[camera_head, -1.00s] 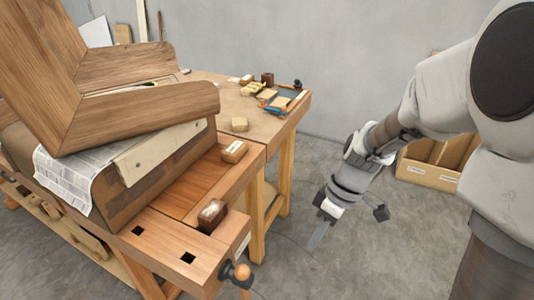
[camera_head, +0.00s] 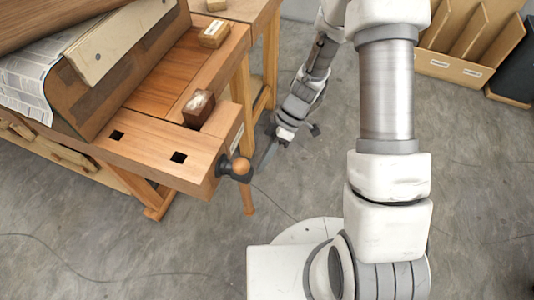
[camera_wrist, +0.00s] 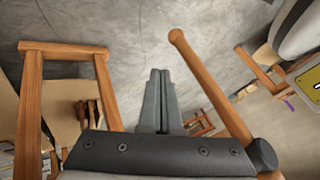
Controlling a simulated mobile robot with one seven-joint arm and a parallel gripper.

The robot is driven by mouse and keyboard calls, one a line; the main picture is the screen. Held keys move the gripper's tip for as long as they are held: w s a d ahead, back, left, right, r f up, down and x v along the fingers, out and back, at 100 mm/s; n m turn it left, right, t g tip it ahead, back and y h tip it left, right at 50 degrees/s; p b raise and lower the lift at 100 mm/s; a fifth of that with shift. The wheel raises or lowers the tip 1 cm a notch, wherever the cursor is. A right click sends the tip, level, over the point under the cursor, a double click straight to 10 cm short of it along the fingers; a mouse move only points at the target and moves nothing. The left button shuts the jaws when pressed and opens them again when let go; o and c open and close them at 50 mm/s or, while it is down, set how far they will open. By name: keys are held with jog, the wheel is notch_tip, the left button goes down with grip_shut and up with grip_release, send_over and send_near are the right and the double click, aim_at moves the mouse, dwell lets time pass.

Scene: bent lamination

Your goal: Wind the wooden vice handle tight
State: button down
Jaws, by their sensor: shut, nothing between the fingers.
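The wooden vice handle (camera_head: 248,198) hangs below a dark metal hub (camera_head: 228,165) at the front corner of the workbench; its round upper end shows in front of the hub. In the wrist view the handle (camera_wrist: 210,85) runs as a slanted rod from a knob at upper middle to the dark hub (camera_wrist: 262,154) at lower right. My gripper (camera_head: 263,165) is just right of the hub in the head view. In the wrist view its grey fingers (camera_wrist: 157,78) are together and empty, left of the handle with a gap in the picture.
The workbench (camera_head: 150,148) has square dog holes and carries a dark wooden block (camera_head: 199,107) and a brush-like block (camera_head: 214,33). A bent wooden piece with newspaper (camera_head: 25,82) lies at upper left. Wooden bins (camera_head: 455,68) stand at upper right.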

jog(key=s+a+f+b, duration=0.1)
jog(key=s+a+f, duration=0.2)
jog(key=s+f, duration=0.1)
jog(key=shift+s, duration=0.9)
jog(key=shift+s+a, duration=0.1)
